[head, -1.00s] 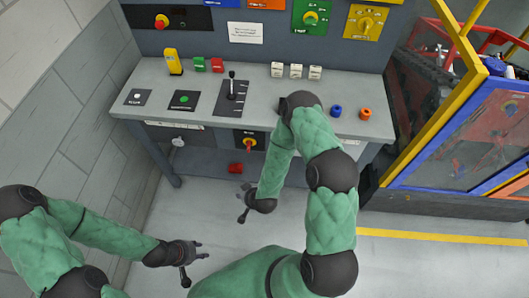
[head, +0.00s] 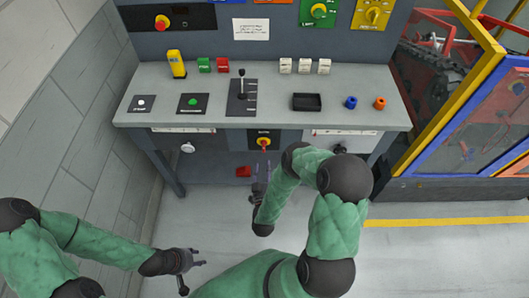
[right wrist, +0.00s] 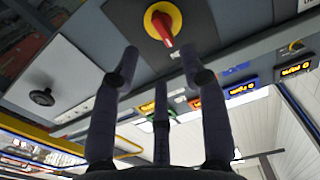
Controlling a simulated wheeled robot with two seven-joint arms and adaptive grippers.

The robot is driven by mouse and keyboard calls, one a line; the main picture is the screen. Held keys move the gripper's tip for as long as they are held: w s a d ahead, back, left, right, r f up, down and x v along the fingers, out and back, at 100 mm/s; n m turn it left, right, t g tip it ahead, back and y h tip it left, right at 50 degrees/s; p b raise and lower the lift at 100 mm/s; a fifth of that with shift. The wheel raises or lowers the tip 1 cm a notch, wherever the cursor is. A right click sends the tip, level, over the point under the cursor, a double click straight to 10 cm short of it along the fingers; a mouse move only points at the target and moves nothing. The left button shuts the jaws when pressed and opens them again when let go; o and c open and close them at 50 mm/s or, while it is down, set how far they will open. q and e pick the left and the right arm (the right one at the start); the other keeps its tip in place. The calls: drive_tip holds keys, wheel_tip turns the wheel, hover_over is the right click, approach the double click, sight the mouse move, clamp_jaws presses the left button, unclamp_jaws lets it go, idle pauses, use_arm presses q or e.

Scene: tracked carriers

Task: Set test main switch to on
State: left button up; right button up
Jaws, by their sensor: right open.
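A red rotary switch on a yellow disc (head: 264,142), on a black plate, sits in the middle of the bench's front face; its label is too small to read. Its red handle looks about upright in the head view. It also shows at the top of the right wrist view (right wrist: 163,22), ahead of the fingers. My right gripper (head: 260,178) is just below and in front of this switch, open and empty, apart from it. In the right wrist view its fingers (right wrist: 160,62) are spread. My left gripper (head: 196,260) is low at the left, fingers apart, holding nothing visible.
The bench top (head: 140,82) carries a lever (head: 242,88), buttons, a black tray (head: 307,102) and blue and orange knobs. A red object (head: 243,171) lies below the bench. A yellow-framed cage (head: 460,110) stands at the right. The floor in front is clear.

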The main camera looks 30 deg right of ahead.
sight(264, 146)
drive_tip(key=b+x, duration=0.1)
drive_tip(key=x, duration=0.7)
drive_tip(key=shift+w, duration=0.3)
drive_tip(key=shift+d, duration=0.1)
clamp_jaws()
